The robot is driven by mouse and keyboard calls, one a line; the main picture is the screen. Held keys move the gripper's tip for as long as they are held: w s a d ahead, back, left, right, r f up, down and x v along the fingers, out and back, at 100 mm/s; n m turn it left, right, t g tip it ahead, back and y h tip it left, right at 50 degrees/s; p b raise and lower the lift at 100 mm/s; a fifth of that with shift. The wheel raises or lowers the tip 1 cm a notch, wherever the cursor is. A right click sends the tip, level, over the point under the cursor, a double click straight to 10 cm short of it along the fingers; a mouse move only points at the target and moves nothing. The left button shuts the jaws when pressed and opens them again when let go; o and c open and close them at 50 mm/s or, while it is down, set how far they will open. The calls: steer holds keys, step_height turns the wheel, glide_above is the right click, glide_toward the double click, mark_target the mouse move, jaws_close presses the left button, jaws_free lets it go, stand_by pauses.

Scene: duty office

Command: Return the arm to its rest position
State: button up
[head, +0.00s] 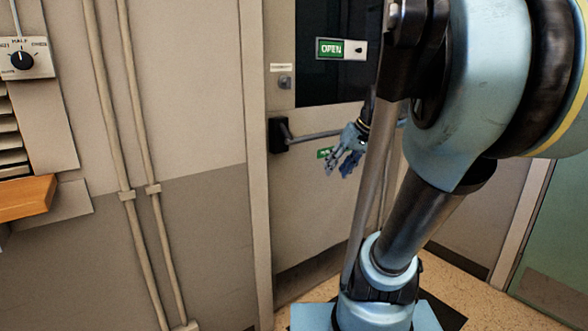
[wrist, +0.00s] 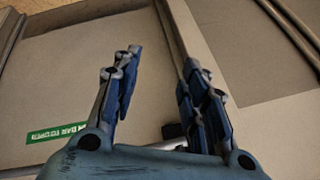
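My blue-grey arm fills the right of the head view. My gripper (head: 338,168) hangs in front of the door, close to its push bar (head: 318,135); I cannot tell whether they touch. In the wrist view my gripper (wrist: 162,60) has its two dark blue finger pads spread apart, with nothing held between them. A short pale piece shows low between the fingers, partly hidden by the gripper's body; I cannot tell what it is.
The door (head: 312,215) has a dark window and a green OPEN sign (head: 340,48). A green label (wrist: 57,133) lies left of the fingers in the wrist view. Wall pipes (head: 125,150), a dial switch (head: 24,58) and a wooden ledge (head: 25,197) are at left.

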steer(key=s+d+f+m+h, duration=0.1)
steer(key=s+d+f+h, duration=0.1)
steer(key=s+f, duration=0.6)
steer(key=s+d+f+m+g+h, duration=0.1)
steer(key=s+d+f+h, duration=0.1)
steer(key=s+f, duration=0.5)
step_height(320, 180, down, 2)
steer(key=shift+s+d+f+m+g+h, duration=0.1)
steer(key=shift+s+d+m+g+h, duration=0.25)
steer(key=shift+d, duration=0.2)
steer(key=shift+w+f, duration=0.15)
steer(key=shift+w, duration=0.3)
steer(key=shift+c, duration=0.8)
